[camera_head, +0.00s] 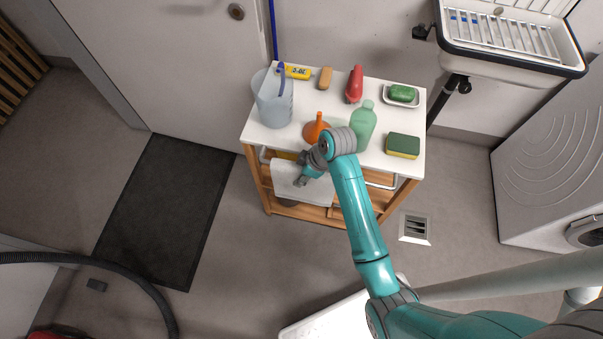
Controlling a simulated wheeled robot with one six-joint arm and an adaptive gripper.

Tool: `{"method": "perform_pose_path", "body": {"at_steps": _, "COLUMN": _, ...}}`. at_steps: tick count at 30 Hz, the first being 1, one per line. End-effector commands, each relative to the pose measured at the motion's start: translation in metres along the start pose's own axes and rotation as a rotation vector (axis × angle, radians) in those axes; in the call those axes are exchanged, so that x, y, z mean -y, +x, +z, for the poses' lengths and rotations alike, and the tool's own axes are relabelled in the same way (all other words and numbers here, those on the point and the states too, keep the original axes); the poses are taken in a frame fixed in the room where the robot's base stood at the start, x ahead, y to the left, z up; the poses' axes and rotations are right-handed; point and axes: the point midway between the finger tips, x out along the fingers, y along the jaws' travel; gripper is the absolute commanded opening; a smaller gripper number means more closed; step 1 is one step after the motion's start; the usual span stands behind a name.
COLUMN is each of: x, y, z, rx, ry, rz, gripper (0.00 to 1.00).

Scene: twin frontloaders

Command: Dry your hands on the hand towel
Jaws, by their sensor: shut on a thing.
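A white hand towel (296,186) hangs from the metal rail (382,184) on the front of a small white-topped wooden cart (262,133). My gripper (301,181) is at the towel, in front of the cart's front edge, and is shut on the towel. My teal arm reaches up from the lower right and hides part of the rail and cart front. The fingertips are small and dark against the towel, so the exact grip is hard to see.
A sink (515,40) is at upper right. A dark mat (165,210) lies left; a black hose (120,277) lies lower left.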

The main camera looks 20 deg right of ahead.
Motion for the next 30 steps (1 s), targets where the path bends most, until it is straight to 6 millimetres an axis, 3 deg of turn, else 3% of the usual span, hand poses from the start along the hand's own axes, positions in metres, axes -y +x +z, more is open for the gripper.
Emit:
{"method": "perform_pose_path", "body": {"at_steps": 9, "x": 0.000, "y": 0.000, "z": 0.000, "rx": 0.000, "ry": 0.000, "rz": 0.000, "gripper": 0.01}}
{"method": "perform_pose_path", "body": {"at_steps": 10, "x": 0.000, "y": 0.000, "z": 0.000, "rx": 0.000, "ry": 0.000, "rz": 0.000, "gripper": 0.48}}
{"method": "perform_pose_path", "body": {"at_steps": 13, "x": 0.000, "y": 0.000, "z": 0.000, "rx": 0.000, "ry": 0.000, "rz": 0.000, "gripper": 0.73}}
{"method": "perform_pose_path", "body": {"at_steps": 23, "x": -0.001, "y": -0.004, "z": -0.001, "rx": -0.001, "ry": 0.000, "rz": 0.003, "gripper": 0.73}}
{"method": "perform_pose_path", "body": {"at_steps": 30, "x": -0.002, "y": -0.038, "z": -0.001, "rx": -0.003, "ry": 0.001, "rz": 0.007, "gripper": 0.73}}
